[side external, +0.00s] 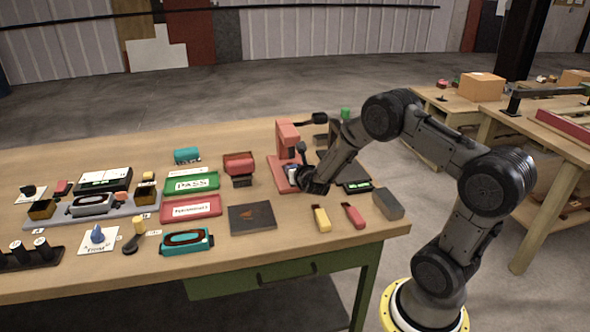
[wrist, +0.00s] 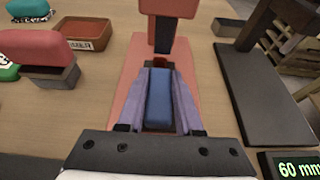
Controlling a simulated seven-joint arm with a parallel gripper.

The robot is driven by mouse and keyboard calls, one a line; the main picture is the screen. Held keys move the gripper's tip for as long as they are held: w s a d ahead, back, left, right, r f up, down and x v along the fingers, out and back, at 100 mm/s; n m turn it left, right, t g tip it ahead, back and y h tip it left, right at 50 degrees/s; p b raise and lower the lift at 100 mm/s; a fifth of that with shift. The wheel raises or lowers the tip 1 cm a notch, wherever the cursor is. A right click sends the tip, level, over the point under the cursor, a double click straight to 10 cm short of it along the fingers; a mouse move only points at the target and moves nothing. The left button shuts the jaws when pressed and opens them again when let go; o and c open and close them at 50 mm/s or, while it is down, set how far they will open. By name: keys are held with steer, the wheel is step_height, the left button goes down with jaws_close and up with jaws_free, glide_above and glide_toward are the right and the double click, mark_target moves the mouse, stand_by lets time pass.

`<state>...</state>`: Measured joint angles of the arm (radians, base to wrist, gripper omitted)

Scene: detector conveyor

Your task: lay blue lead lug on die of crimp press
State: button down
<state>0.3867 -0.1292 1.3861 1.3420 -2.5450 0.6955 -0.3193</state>
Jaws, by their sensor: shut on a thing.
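The crimp press (side external: 288,135) is salmon red and stands on the table to the left of my gripper (side external: 300,178) in the side external view. In the wrist view the press (wrist: 168,8) has its dark ram at the top centre above a pink base plate (wrist: 117,95). A small dark red block, seemingly the die (wrist: 159,60), shows below the ram. My gripper (wrist: 159,72) is shut on the blue lead lug (wrist: 158,98), which lies lengthwise between the fingers. The lug's far end is close to the die; I cannot tell whether they touch.
A dark stand (wrist: 255,90) is at the right in the wrist view, with a "60 mm" display (wrist: 294,165) near it. A red block on a dark base (wrist: 40,60) is at the left. Yellow (side external: 321,219) and red (side external: 354,216) pieces lie near the table's front edge.

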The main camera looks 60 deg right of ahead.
steer(key=shift+f, duration=0.15)
steer(key=c, duration=0.5)
jaws_free()
steer(key=shift+s+a, duration=0.1)
